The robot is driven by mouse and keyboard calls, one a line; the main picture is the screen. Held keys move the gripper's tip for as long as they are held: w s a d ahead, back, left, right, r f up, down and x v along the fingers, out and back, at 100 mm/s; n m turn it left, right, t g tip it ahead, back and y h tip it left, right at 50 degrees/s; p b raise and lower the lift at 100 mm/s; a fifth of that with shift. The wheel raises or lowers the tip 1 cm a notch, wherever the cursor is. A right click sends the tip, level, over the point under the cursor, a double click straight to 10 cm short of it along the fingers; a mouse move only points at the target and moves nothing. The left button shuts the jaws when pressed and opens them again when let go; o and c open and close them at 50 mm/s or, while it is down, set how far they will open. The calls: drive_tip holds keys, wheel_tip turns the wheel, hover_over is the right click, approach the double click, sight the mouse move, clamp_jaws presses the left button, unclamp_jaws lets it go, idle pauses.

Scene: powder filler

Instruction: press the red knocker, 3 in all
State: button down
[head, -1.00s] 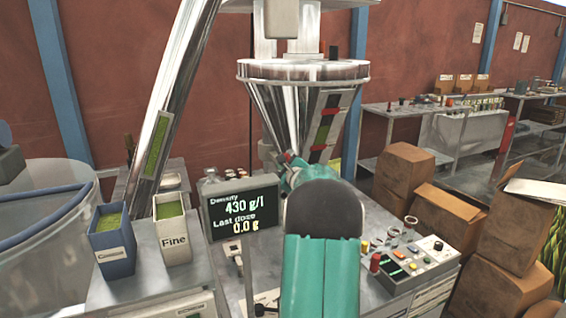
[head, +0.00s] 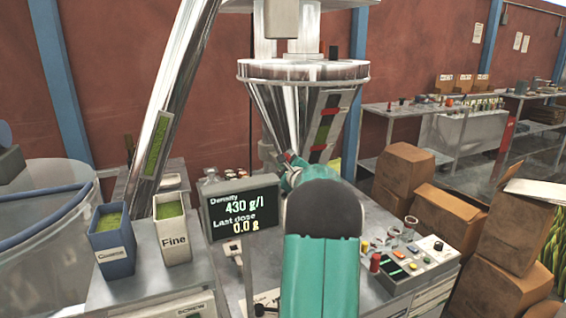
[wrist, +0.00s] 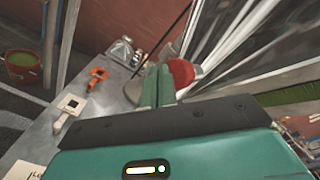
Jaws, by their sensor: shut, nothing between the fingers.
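In the wrist view, the red knocker (wrist: 183,72) is a round red disc beside the shiny metal hopper. My gripper (wrist: 161,72) is shut and empty. Its fingertips are right at the knocker's left side and cover part of it in this view. I cannot tell whether they touch it. In the head view, the hopper (head: 268,100) is a steel cone under a wide rim. My teal arm reaches toward its lower part, and a small red patch (head: 289,156) shows near the arm's far end. The fingertips are hidden there.
A display (head: 242,212) reads density 430 g/l and last dose 0.0 g. Left of it stand a blue coarse bin (head: 112,250) and a white fine bin (head: 174,240). A control panel (head: 420,258) is at right, with cardboard boxes (head: 404,172) behind it.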

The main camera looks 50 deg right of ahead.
drive_tip(key=shift+w+d, duration=0.1)
drive_tip(key=shift+d, duration=0.25)
drive_tip(key=shift+w+d, duration=0.25)
drive_tip(key=shift+d, duration=0.7)
idle(1.0)
drive_tip(key=shift+s+a, duration=0.2)
drive_tip(key=shift+a, duration=0.5)
drive_tip(key=shift+s+a, duration=0.15)
drive_tip(key=shift+a, duration=0.5)
drive_tip(key=shift+a, duration=0.1)
drive_tip(key=a, duration=0.2)
drive_tip(key=s+a, duration=0.1)
drive_tip(key=a, duration=0.1)
drive_tip(key=shift+s+a, duration=0.15)
drive_tip(key=shift+a, duration=0.2)
idle(0.7)
